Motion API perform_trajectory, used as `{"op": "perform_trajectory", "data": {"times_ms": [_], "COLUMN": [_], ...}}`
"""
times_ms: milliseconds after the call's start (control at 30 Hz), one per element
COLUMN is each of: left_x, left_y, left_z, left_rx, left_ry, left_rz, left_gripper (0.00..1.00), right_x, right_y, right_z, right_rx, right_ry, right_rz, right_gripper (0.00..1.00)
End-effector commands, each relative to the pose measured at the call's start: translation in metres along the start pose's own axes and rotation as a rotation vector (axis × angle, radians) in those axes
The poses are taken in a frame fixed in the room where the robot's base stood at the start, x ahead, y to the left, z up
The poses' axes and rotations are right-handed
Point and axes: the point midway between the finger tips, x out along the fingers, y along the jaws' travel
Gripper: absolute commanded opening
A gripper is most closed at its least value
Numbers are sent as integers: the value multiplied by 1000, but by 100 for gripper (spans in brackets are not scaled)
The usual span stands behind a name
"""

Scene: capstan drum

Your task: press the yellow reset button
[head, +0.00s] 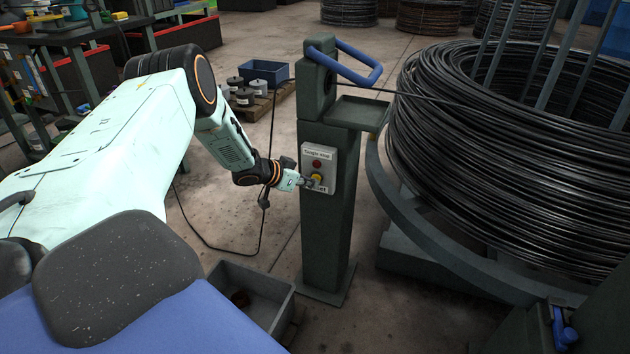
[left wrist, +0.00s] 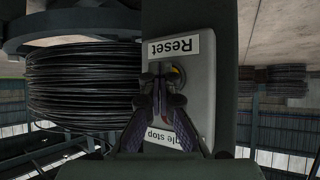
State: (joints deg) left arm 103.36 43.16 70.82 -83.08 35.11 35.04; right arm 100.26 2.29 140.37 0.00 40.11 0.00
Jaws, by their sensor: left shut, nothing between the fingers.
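The yellow reset button (head: 317,178) sits low on a light grey control box (head: 330,160) on the dark green post. A red button (head: 317,164) is just above it, under a label that reads "Tangle stop". My left gripper (head: 311,182) is shut and empty, its tips right at the yellow button. In the left wrist view the shut fingertips (left wrist: 166,72) cover most of the yellow button (left wrist: 175,73), beside the "Reset" label (left wrist: 174,47). I cannot tell whether the tips touch the button or whether it is pushed in. My right gripper is not in view.
A large coil of black wire (head: 480,150) on a round stand fills the right side. The post (head: 328,235) has a blue handle (head: 350,65) on top. A grey bin (head: 255,285) stands at its foot on the left. A dark cable hangs left of the post.

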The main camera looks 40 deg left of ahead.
Motion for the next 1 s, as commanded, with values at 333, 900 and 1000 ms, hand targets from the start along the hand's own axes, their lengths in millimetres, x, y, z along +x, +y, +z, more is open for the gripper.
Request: {"op": "perform_trajectory", "data": {"times_ms": [333,900,1000], "left_x": [-5,-13,-14], "left_y": [3,10,11], "left_z": [1,9,10], "left_rx": [-1,0,-1], "left_ry": [1,1,0], "left_rz": [1,0,1], "left_gripper": [0,0,0], "right_x": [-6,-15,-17], "right_y": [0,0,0], "right_z": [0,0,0], "right_rx": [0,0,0], "right_ry": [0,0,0], "right_rz": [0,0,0], "right_gripper": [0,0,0]}}
